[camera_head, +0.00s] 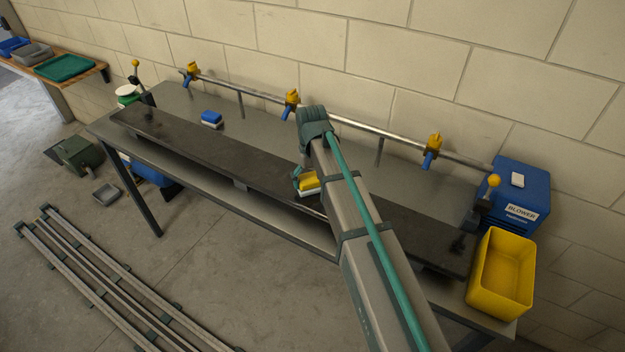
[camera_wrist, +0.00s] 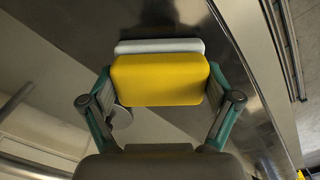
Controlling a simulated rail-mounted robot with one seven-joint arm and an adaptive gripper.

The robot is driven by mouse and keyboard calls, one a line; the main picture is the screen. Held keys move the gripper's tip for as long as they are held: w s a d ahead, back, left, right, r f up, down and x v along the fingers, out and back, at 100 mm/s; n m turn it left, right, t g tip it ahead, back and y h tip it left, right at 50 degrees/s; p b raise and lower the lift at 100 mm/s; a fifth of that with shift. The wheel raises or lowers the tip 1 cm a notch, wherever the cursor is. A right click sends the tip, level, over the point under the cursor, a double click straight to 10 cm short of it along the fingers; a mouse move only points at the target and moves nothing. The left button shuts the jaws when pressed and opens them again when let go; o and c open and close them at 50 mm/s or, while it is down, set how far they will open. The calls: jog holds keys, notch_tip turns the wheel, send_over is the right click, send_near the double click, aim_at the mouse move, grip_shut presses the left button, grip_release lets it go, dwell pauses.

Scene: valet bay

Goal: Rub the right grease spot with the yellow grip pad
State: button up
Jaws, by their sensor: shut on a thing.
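My gripper (camera_wrist: 160,95) is shut on the yellow grip pad (camera_wrist: 157,80), one finger on each side of it. The pad has a white layer (camera_wrist: 160,46) on its far edge in the wrist view. In the head view the yellow pad (camera_head: 308,182) shows beside my arm, over the front edge of the long dark panel (camera_head: 215,150). I cannot tell whether it touches the panel. A dark patch (camera_head: 458,244) lies near the panel's right end; I cannot tell surely that it is the right grease spot. My arm hides part of the panel's middle.
A blue pad (camera_head: 211,117) sits on the bench behind the panel. Knobbed levers stand at both panel ends, the right one (camera_head: 487,196) near a blue blower (camera_head: 520,200). A yellow bin (camera_head: 503,275) stands at the right. A rail (camera_head: 260,93) with yellow-and-blue fittings runs behind.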

jog(key=shift+w+a, duration=0.2)
jog(key=shift+a, duration=0.15)
notch_tip(320, 180, up, 4)
jog(key=shift+a+p, duration=0.1)
jog(key=shift+p, duration=0.95)
jog(key=shift+w+a+r+p, duration=0.1)
jog(key=shift+r+p, duration=0.35)
jog(key=shift+r, duration=0.2)
jog(key=shift+r+p, duration=0.85)
jog(key=shift+r, duration=0.65)
